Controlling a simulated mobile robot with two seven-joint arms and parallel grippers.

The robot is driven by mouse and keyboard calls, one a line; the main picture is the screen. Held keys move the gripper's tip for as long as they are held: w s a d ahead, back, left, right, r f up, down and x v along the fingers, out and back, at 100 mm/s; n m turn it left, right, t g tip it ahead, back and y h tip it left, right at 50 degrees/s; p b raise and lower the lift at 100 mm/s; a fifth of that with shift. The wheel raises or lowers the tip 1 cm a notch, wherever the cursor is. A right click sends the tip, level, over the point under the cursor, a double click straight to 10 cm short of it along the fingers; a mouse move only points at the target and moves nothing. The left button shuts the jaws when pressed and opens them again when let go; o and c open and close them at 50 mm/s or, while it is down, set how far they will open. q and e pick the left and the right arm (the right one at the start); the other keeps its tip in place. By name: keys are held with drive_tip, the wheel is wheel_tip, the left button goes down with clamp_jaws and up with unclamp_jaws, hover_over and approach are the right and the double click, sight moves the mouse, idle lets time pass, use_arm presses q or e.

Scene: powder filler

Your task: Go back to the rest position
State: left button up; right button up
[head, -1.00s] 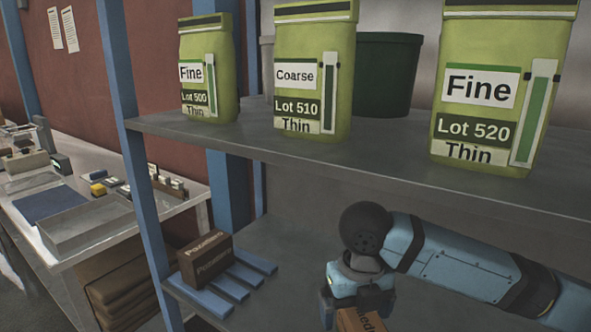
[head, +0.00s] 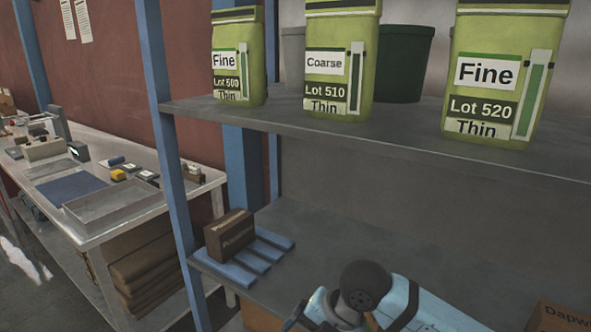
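My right arm comes in from the lower right in the head view. Its wrist and the top of its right gripper (head: 318,316) show at the bottom edge, in front of the lower shelf. The fingertips are cut off by the frame, so I cannot see whether they are open or hold something. A brown patch like a box (head: 260,319) shows at the bottom edge left of the gripper; I cannot tell whether they touch. My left gripper is not in view.
Green bags stand on the upper shelf (head: 400,140): Fine Lot 500 (head: 238,60), Coarse Lot 510 (head: 340,65), Fine Lot 520 (head: 490,80). A brown box (head: 230,235) sits on blue strips. Another box (head: 562,318) is at lower right. A workbench (head: 140,185) stands left.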

drive_tip(key=s+d+f+m+t+y, duration=0.25)
drive_tip(key=f+m+t, duration=0.35)
drive_tip(key=f+m, duration=0.85)
drive_tip(key=s+d+f+m+t+h, duration=0.4)
drive_tip(key=s+d+f+m, duration=0.7)
drive_tip(key=s+d+m, duration=0.35)
use_arm(q)
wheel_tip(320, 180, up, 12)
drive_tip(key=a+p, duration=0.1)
drive_tip(key=p, duration=1.3)
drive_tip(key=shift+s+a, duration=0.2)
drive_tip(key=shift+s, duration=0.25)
use_arm(e)
wheel_tip(320, 180, up, 13)
drive_tip(key=n, duration=0.1)
drive_tip(key=shift+a, duration=0.25)
